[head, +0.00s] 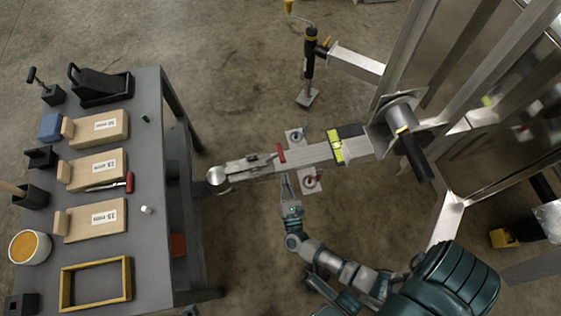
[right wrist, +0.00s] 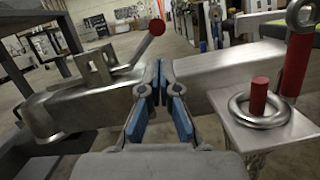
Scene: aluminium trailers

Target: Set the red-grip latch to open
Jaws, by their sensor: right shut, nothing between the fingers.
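The red-grip latch (head: 281,153) is on top of the trailer's coupler arm (head: 240,167), its thin lever lying along the arm from the coupler end toward the red grip. In the right wrist view the red grip (right wrist: 157,27) is a ball on a metal lever that slopes up from the latch bracket (right wrist: 101,66). My right gripper (head: 286,188) is beside the arm, below the red grip in the head view. In the right wrist view its blue-padded fingers (right wrist: 160,90) are together and empty, apart from the grip. My left gripper is not visible.
A dark workbench (head: 148,215) stands left with boxes and tools on it. Two plates with ring-and-pin fittings, one red (head: 311,181) and one blue (head: 296,136), flank the arm.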

